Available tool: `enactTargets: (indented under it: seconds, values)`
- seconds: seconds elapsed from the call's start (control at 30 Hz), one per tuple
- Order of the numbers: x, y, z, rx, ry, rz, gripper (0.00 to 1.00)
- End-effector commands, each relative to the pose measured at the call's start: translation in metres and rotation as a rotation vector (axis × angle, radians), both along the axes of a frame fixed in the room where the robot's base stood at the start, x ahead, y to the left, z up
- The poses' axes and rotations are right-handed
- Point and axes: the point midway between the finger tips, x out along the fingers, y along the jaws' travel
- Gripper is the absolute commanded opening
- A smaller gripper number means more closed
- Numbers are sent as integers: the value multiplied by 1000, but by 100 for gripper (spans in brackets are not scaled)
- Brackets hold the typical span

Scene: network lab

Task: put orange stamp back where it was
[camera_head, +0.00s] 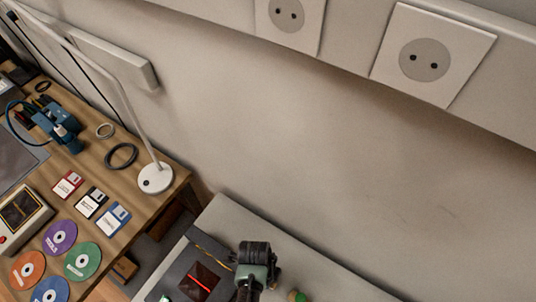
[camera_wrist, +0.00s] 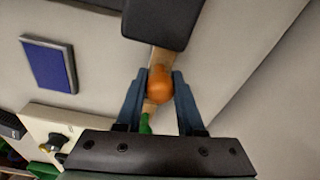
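The orange stamp's round orange knob (camera_wrist: 160,86) sits between the two blue fingers of my gripper (camera_wrist: 160,82) in the wrist view. The fingers press close against both sides of the knob. A short wooden neck runs up from it to a dark block that looks like the stamp's base (camera_wrist: 160,22). In the head view my gripper (camera_head: 254,268) is at the lower middle, over the light surface, and the orange stamp cannot be made out there. A green-topped item with a wooden part (camera_head: 298,296) is beside my gripper at its right; a green part (camera_wrist: 146,122) also shows below the knob.
A dark blue pad (camera_wrist: 49,64) and a beige device with a knob (camera_wrist: 55,125) are left in the wrist view. In the head view, a wooden desk (camera_head: 130,182) holds a lamp (camera_head: 155,178), disks and discs. A wall (camera_head: 330,150) rises behind; the light surface (camera_head: 320,275) is bare at right.

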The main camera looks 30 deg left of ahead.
Motion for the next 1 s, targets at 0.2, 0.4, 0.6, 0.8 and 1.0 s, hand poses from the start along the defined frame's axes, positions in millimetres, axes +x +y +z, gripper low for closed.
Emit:
enactTargets:
  seconds: [0.2, 0.4, 0.6, 0.8, 1.0]
  values:
    - [0, 0, 0, 0, 0, 0, 66]
    - [0, 0, 0, 0, 0, 0, 66]
    - [0, 1, 12, 1, -2, 0, 66]
    - [0, 5, 47, 2, -4, 0, 66]
    - [-2, 10, 85, 1, -3, -1, 66]
